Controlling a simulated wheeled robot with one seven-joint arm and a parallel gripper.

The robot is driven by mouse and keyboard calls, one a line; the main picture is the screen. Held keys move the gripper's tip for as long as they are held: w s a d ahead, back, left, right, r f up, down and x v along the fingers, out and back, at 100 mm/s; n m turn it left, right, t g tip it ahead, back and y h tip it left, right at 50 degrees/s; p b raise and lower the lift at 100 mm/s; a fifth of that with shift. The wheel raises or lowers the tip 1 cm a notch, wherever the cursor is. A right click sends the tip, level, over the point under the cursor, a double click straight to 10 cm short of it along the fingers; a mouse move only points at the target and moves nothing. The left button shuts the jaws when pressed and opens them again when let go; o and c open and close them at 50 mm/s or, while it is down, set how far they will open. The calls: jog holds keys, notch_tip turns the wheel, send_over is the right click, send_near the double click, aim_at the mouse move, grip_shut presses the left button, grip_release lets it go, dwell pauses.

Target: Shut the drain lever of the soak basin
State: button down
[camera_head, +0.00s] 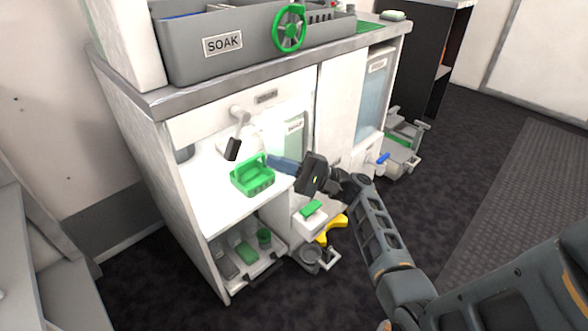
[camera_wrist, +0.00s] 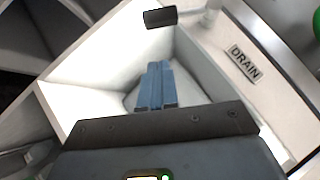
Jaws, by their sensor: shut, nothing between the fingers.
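The grey soak basin (camera_head: 190,62), labelled SOAK, sits on top of the counter. Below it, the drain lever (camera_head: 233,148) sticks out from the white front panel, with a pale shaft and a black grip hanging downward. In the wrist view the black grip (camera_wrist: 160,18) is at the top, beyond my fingertips, with a DRAIN label (camera_wrist: 243,63) to its right. My gripper (camera_head: 272,160) has blue fingers, shut and empty, in the open bay to the right of and slightly below the lever grip. In the wrist view the closed fingers (camera_wrist: 157,68) point toward the grip without visible contact.
A green basket (camera_head: 252,178) stands on the white shelf, close below my fingers. A green handwheel (camera_head: 289,28) is on the basin front. A lower shelf holds green items (camera_head: 246,252). A yellow object (camera_head: 331,229) lies low on the right.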

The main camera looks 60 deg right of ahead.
aim_at(237, 137)
jog(key=w+a+r, duration=0.3)
jog(key=a, duration=0.1)
jog(key=shift+w+a, duration=0.25)
jog(key=shift+w, duration=0.05)
dwell(0.4)
